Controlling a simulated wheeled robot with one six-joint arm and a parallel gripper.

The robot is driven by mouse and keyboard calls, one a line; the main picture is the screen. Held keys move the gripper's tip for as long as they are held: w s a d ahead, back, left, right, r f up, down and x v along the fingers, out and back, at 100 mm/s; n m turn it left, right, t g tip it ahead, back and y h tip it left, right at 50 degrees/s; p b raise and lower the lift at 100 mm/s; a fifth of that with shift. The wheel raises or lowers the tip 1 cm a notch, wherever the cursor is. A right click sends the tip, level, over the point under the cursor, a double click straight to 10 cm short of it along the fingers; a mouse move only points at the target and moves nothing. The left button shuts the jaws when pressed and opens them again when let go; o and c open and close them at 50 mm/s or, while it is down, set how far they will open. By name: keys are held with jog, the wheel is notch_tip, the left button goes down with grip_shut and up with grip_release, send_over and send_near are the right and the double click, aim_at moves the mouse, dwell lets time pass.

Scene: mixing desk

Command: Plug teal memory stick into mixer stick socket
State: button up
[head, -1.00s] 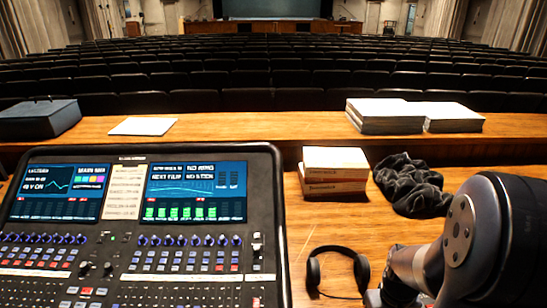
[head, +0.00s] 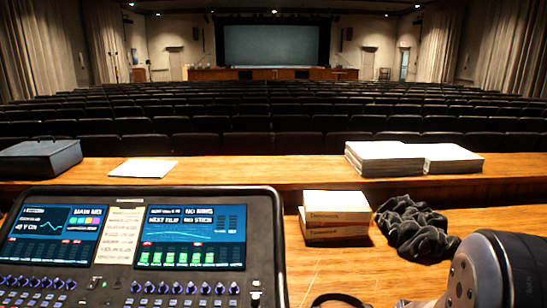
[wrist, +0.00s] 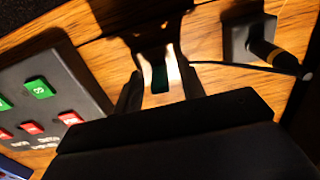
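In the wrist view a small dark teal piece (wrist: 160,79), which looks like the memory stick, shows between the two fingers of my gripper (wrist: 160,88). The fingers are apart, with a visible gap on each side of the teal piece. A dark bracket-like shape (wrist: 150,38) lies just beyond it, with a bright glint beside it. The mixer (head: 262,215) fills the lower left of the head view, its right screen (head: 193,238) reading "NO STICK". I cannot make out the stick socket. My gripper is outside the head view.
In the wrist view a black box (wrist: 236,38) with a plugged cable (wrist: 270,55) is at upper right, and a panel with green and red buttons (wrist: 45,95) at left. In the head view, small boxes (head: 336,215) and a dark cloth (head: 412,228) lie right of the mixer.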

jog(key=shift+c, duration=0.5)
grip_shut()
jog(key=shift+r, duration=0.1)
jog(key=shift+r+p, duration=2.55)
jog(key=shift+r, duration=0.4)
